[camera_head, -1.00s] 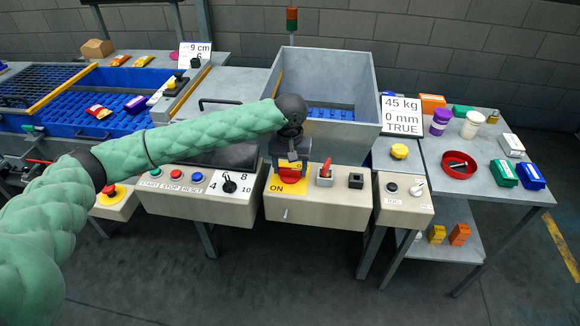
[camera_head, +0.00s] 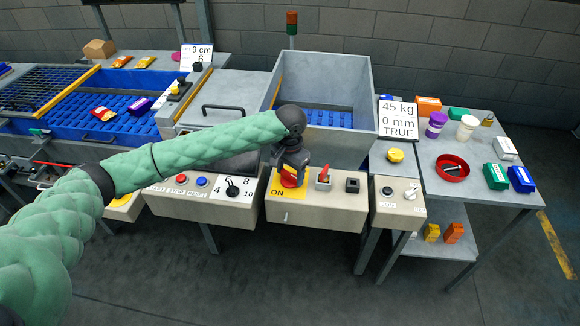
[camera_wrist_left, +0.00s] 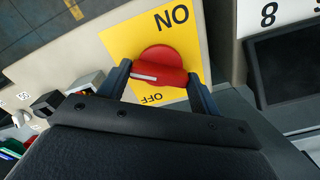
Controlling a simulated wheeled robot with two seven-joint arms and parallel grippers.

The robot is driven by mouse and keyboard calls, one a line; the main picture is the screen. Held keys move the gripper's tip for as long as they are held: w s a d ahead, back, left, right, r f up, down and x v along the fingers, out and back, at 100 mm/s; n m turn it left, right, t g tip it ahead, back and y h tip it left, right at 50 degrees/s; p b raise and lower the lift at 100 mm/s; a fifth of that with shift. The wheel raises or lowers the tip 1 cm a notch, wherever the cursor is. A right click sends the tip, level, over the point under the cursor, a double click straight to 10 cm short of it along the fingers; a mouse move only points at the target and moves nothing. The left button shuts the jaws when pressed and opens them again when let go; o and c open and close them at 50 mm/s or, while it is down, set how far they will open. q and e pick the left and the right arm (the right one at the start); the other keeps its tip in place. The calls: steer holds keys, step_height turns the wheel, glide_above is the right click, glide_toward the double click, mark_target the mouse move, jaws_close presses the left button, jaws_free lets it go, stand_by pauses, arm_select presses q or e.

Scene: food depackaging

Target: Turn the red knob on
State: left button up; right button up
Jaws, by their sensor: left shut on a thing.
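The red knob (camera_head: 290,179) sits on a yellow plate (camera_head: 274,190) marked ON, on the front of a beige control box. My left gripper (camera_head: 291,172) is at the knob and covers its upper part in the head view. In the left wrist view the red knob (camera_wrist_left: 157,68) lies between the two fingers of my left gripper (camera_wrist_left: 160,82), which are shut on it. A white line on the knob points toward the left of that picture, between the ON and OFF labels on the yellow plate (camera_wrist_left: 125,42). My right gripper is not in view.
On the same box, right of the knob, are a red toggle switch (camera_head: 324,177) and a black square button (camera_head: 352,185). A box with coloured buttons (camera_head: 183,181) and a black selector (camera_head: 232,187) stands left. A grey hopper (camera_head: 350,135) rises behind.

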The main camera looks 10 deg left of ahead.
arm_select(q)
steer(key=m+p, duration=0.3)
steer(key=m, duration=0.3)
steer(key=shift+r, duration=0.15)
steer(key=m+p, duration=0.1)
steer(key=m, duration=0.2)
steer(key=shift+w, duration=0.1)
steer(key=shift+m, duration=1.1)
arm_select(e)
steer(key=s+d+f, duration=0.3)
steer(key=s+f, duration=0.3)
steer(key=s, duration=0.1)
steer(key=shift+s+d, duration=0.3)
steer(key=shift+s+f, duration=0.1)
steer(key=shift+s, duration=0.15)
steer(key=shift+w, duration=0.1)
arm_select(q)
steer(key=o, duration=1)
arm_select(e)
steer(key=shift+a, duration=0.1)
